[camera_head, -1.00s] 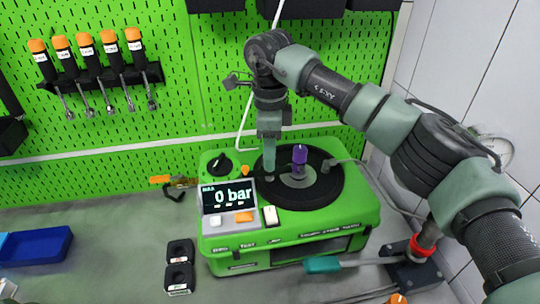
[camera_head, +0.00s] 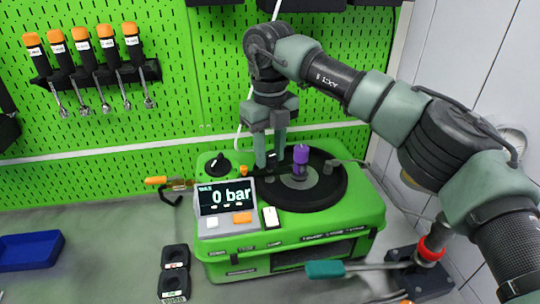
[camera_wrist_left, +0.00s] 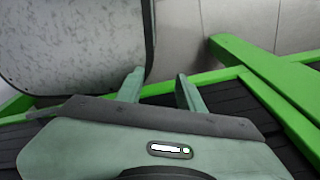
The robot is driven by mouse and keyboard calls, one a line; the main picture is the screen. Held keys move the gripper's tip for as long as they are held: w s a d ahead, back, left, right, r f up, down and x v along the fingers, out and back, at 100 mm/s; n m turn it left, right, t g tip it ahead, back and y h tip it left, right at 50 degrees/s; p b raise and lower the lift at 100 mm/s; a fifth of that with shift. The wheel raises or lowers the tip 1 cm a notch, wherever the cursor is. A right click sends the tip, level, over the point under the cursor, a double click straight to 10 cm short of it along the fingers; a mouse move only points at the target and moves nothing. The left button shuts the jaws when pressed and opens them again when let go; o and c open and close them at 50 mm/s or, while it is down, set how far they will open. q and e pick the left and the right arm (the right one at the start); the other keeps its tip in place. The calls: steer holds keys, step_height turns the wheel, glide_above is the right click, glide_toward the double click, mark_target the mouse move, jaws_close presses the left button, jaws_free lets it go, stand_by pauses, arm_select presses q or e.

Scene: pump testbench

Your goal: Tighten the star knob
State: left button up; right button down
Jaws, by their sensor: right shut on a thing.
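The green pump testbench (camera_head: 370,215) stands on the grey table with a round black plate on top. My right gripper (camera_head: 270,163) points straight down at the back left of this plate. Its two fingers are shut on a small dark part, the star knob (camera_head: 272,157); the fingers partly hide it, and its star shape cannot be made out. The bench display (camera_head: 227,195) reads 0 bar. My left gripper (camera_wrist_left: 158,82) shows only in the left wrist view; its fingers are apart with nothing between them.
A purple cylinder (camera_head: 300,158) stands upright close right of my right gripper. A black dial (camera_head: 218,165) sits to its left. A teal-handled tool (camera_head: 325,269) is in front of the bench. Black blocks (camera_head: 174,272) and a blue tray (camera_head: 30,250) lie left.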

mark_target(270, 156)
steer(key=m+b, duration=0.1)
steer(key=m, duration=0.4)
steer(key=shift+m+b, duration=0.3)
steer(key=shift+b, duration=0.05)
steer(key=m+b, duration=0.1)
steer(key=m, duration=0.3)
steer(key=shift+r+m, duration=0.1)
steer(key=shift+m, duration=0.3)
steer(key=shift+w, duration=0.1)
steer(key=c, duration=1)
jaws_free()
step_height(270, 156, up, 8)
steer(key=shift+f+b, duration=0.1)
steer(key=shift+b, duration=0.25)
